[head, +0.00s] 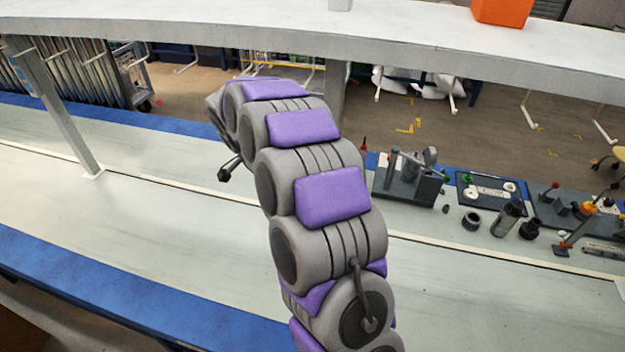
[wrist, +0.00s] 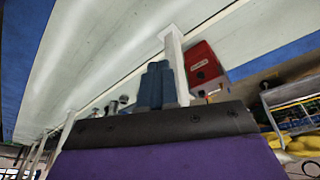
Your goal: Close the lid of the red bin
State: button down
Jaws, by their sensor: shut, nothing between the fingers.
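In the wrist view, a red box (wrist: 203,65) with a small white label and a dark round spot stands beside a white post, right of centre. It looks like the red bin; whether its lid is open or shut I cannot tell. My gripper (wrist: 157,70) points toward that area, with its blue-grey fingers together and empty, apart from the box. In the head view, my arm rises through the middle and bends left; only a small dark part of my gripper (head: 224,174) shows over the bench. The red box is not clearly visible there.
The long pale bench (head: 130,160) has blue edges and is clear at left. Tools and fixtures (head: 410,180) crowd its right side. A white overhead shelf (head: 250,30) with posts spans above, carrying an orange container (head: 502,12). A wire rack (wrist: 290,95) shows right in the wrist view.

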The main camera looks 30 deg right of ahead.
jog(key=w+d+f+m+h+b, duration=0.1)
jog(key=w+d+f+m, duration=0.4)
jog(key=d+f, duration=0.6)
jog(key=w+d+f+m+h+b, duration=0.2)
jog(key=w+d+f+m, duration=0.3)
jog(key=w+d+f, duration=0.5)
jog(key=d+f+b, duration=0.1)
jog(key=d+f, duration=0.1)
jog(key=d, duration=0.3)
jog(key=shift+f+m+h, duration=0.25)
jog(key=shift+m+h, duration=0.05)
jog(key=shift+w+r, duration=0.15)
jog(key=shift+w, duration=0.1)
jog(key=shift+w, duration=0.1)
